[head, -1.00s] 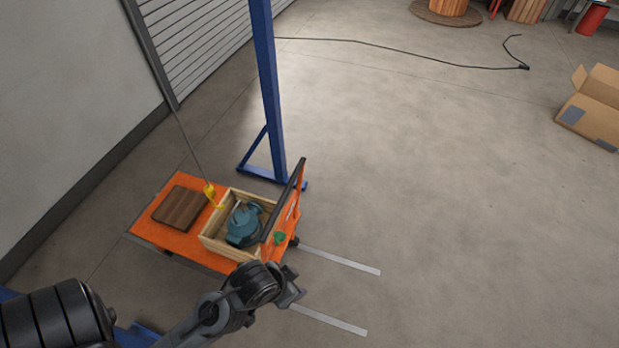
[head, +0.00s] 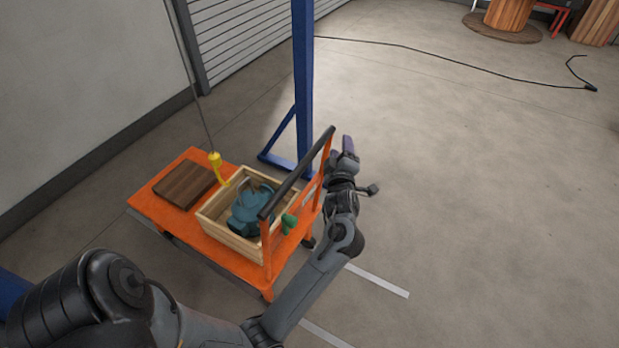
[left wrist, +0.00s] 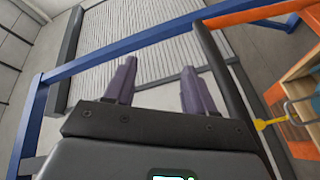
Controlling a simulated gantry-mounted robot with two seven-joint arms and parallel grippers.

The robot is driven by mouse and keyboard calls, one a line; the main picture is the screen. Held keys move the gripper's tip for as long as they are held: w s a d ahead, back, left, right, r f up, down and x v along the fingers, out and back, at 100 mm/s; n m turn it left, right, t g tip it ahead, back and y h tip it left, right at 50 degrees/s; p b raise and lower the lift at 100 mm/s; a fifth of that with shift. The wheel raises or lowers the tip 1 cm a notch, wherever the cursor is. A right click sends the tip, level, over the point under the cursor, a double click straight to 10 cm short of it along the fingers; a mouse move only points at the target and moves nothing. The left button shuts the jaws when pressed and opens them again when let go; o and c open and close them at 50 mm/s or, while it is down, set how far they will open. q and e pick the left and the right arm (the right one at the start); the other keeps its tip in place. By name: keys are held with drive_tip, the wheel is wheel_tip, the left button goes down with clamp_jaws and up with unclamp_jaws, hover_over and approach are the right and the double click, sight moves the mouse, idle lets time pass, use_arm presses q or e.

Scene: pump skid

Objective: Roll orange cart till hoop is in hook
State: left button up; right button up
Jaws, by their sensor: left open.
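The orange cart (head: 168,216) stands on the floor with its black push handle (head: 297,172) on the right side. On it, a wooden crate (head: 228,240) holds a teal pump (head: 252,206). A yellow hook (head: 216,163) hangs on a cable near the crate's left rim. In the left wrist view, a thin grey hoop (left wrist: 299,103) shows close to the yellow hook (left wrist: 270,122); I cannot tell whether they touch. My left gripper (head: 348,146) is open and empty, just right of the handle. In the left wrist view, the handle bar (left wrist: 219,65) passes right of its fingers (left wrist: 160,76).
A blue post (head: 303,85) with a braced foot stands behind the cart. A brown wooden block (head: 185,185) lies on the cart's left part. Pale floor strips (head: 376,281) lie right of the cart. The floor on the right is clear; a black cable (head: 450,62) lies farther back.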

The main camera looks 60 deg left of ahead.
sight(309, 157)
use_arm(q)
wheel_tip(309, 157, down, 11)
drive_tip(key=s+n+g+y+b, duration=0.3)
drive_tip(key=n+g+y+b, duration=0.2)
drive_tip(key=n+g+b, duration=0.85)
drive_tip(key=shift+t, duration=0.55)
drive_tip(key=a+b, duration=0.1)
drive_tip(key=a, duration=0.2)
drive_tip(key=a+r+b, duration=0.1)
drive_tip(key=a, duration=0.3)
drive_tip(key=s+a+r+b, duration=0.1)
drive_tip(key=a+b, duration=0.1)
drive_tip(key=a, duration=0.1)
drive_tip(key=shift+a+r, duration=0.1)
drive_tip(key=shift+a, duration=0.05)
use_arm(e)
wheel_tip(309, 157, down, 20)
drive_tip(key=shift+f, duration=0.15)
use_arm(q)
drive_tip(key=shift+c, duration=0.2)
clamp_jaws()
